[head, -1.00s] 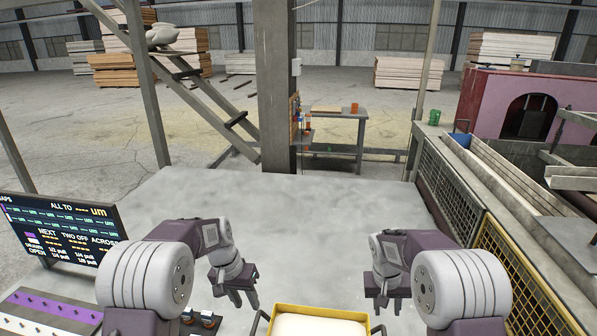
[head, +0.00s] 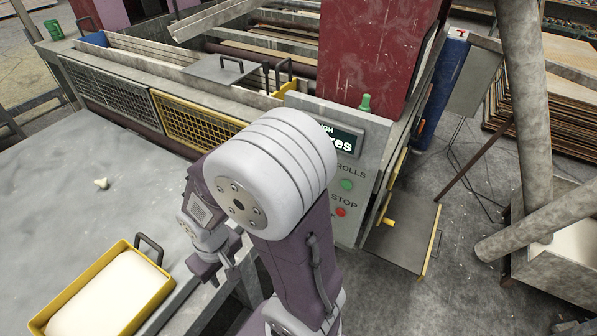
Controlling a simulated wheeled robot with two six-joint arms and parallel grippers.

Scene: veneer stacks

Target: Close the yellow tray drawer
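A grey flat tray drawer with yellow edges (head: 402,238) sticks out low from the right end of the machine. A handle shows on its outer edge, and it looks pulled out and empty. A separate yellow tray (head: 55,312) with a black handle and a white slab inside sits on the table at lower left. My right gripper (head: 222,281) hangs by the table's edge, empty, fingers apart, between that tray and the machine and well left of the drawer. My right arm hides part of the machine's front. My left gripper is out of view.
The control panel (head: 352,165) with a green and a red button stands just beside the drawer. Thick grey pipes (head: 525,110) and a bin (head: 565,265) stand at right. The floor between drawer and bin looks clear.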

